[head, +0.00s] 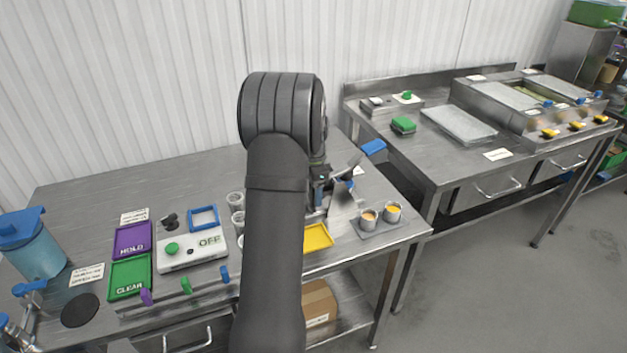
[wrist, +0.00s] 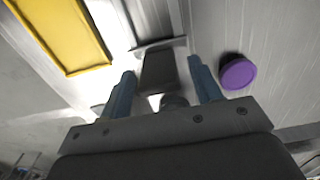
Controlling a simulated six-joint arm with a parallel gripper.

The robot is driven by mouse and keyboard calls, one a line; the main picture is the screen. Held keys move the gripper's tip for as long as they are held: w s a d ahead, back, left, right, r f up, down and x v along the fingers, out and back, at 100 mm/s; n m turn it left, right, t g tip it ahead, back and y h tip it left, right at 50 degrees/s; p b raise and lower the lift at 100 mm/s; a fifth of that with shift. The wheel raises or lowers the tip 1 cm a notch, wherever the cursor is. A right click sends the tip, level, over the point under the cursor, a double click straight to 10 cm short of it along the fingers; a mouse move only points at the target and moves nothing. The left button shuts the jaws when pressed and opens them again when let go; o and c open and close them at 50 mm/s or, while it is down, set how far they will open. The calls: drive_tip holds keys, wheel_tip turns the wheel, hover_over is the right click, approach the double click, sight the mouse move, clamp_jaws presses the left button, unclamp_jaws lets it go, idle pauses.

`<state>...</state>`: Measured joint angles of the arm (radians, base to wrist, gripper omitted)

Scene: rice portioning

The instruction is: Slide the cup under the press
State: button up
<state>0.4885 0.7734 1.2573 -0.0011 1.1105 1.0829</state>
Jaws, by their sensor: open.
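My gripper (wrist: 161,68) is open, with its two blue fingers apart in the wrist view. A dark grey block (wrist: 158,72) shows between the fingers; I cannot tell whether they touch it. In the head view my gripper (head: 320,187) is partly hidden behind my arm, beside a grey metal device (head: 343,205) that may be the press. Several clear cups (head: 236,199) stand in a column left of my arm, partly hidden by it. Two cups with orange contents (head: 369,218) stand on a dark mat to the right. I cannot tell which cup is the task's.
A yellow tray (head: 318,237) lies right of my arm; it also shows in the wrist view (wrist: 62,35), as does a purple disc (wrist: 238,73). A white OFF panel (head: 192,248), purple HOLD tray (head: 133,239) and green CLEAR tray (head: 130,277) are left.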

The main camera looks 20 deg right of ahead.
wheel_tip(320, 180, up, 17)
drive_tip(key=shift+r, duration=0.15)
idle(0.6)
wheel_tip(320, 180, down, 18)
drive_tip(key=shift+r, duration=0.2)
drive_tip(key=shift+a, duration=0.1)
drive_tip(key=shift+r, duration=0.15)
idle(0.4)
